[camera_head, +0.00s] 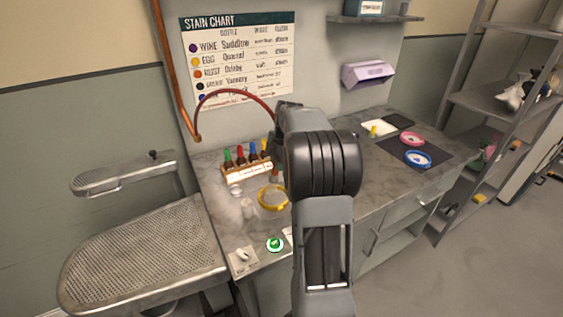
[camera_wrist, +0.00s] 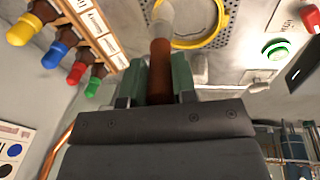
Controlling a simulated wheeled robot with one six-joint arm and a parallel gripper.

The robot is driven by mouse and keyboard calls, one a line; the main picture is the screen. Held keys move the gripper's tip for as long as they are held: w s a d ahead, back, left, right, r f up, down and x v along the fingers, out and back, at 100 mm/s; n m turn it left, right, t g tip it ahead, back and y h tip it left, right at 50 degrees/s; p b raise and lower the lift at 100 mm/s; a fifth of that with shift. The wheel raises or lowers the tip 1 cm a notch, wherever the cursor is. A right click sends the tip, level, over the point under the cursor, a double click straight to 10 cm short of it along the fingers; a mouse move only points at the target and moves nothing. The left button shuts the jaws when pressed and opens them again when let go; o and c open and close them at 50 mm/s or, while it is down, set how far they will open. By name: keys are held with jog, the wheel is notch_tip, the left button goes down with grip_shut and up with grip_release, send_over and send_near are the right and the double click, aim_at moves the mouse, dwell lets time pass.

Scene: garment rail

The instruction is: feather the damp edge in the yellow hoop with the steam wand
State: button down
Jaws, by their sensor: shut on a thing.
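The yellow hoop (camera_head: 262,205) lies on the grey worktop, left of my arm. My gripper (camera_wrist: 160,72) is shut on the brown handle of the steam wand (camera_wrist: 160,62). The wand's pale tip points up the picture and overlaps the hoop's left side. I cannot tell whether it touches. In the head view my arm hides most of my gripper, and the wand's brown part (camera_head: 274,174) shows just above the hoop. No damp edge can be made out.
A rack of bottles with coloured caps (camera_head: 247,170) stands close behind the hoop. A red hose (camera_head: 235,92) arcs above it. A green button (camera_head: 275,244) is in front. A perforated ironing board (camera_head: 145,250) is at left.

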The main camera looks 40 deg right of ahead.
jog(key=shift+a, duration=0.1)
jog(key=shift+w+a+b, duration=0.1)
jog(key=shift+a+b, duration=0.25)
jog(key=shift+a, duration=0.9)
jog(key=shift+s+a+b, duration=0.6)
jog(key=shift+s+a, duration=0.1)
jog(key=shift+a, duration=0.35)
jog(key=shift+s+a, duration=0.1)
jog(key=shift+s, duration=0.05)
jog(key=shift+s+a+b, duration=0.2)
jog(key=shift+s+b, duration=0.15)
jog(key=shift+s, duration=0.2)
jog(key=shift+s+a+b, duration=0.2)
jog(key=shift+s+b, duration=0.1)
jog(key=shift+s, duration=0.2)
